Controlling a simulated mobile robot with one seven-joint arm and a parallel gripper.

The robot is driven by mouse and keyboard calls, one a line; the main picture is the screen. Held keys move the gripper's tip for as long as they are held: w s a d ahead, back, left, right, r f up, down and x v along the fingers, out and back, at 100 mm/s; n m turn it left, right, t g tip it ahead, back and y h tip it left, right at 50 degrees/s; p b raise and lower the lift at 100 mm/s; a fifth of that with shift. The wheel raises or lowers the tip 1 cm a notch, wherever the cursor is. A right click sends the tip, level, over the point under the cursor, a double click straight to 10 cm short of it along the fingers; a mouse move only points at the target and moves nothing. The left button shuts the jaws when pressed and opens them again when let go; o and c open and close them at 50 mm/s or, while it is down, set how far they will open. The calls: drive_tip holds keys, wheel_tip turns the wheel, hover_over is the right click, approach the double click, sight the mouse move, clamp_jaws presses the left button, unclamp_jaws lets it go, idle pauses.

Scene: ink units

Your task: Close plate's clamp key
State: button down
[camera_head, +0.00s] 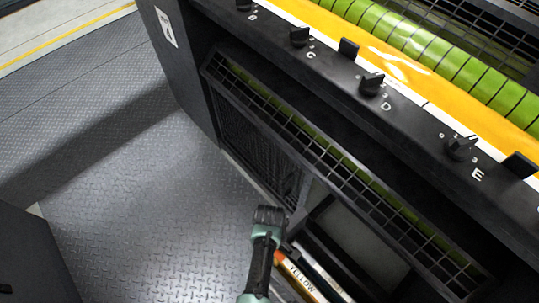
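A dark ledge (330,68) along the press carries several black knobs. The ones beside the letters C (299,36), D (371,83) and E (460,147) show clearly, and another (244,4) is cut by the top edge near B. I cannot tell which of them, if any, is the plate's clamp key. My gripper (270,213) is at the lower middle, below and left of the knobs and apart from them. It is seen from above and behind, and its fingers are too dark and small to tell whether they are open.
A yellow sheet (400,70) and green roller (440,50) lie behind the ledge. Black tabs (348,47) stand between knobs. A grille (330,165) runs below the ledge. A box marked YELLOW (300,280) is near my gripper. The metal floor (150,220) at left is clear.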

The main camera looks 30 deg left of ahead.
idle(0.6)
drive_tip(key=c, duration=0.8)
unclamp_jaws()
drive_tip(key=shift+o, duration=0.2)
drive_tip(key=shift+r, duration=0.1)
wheel_tip(320, 180, up, 13)
drive_tip(key=p, duration=0.5)
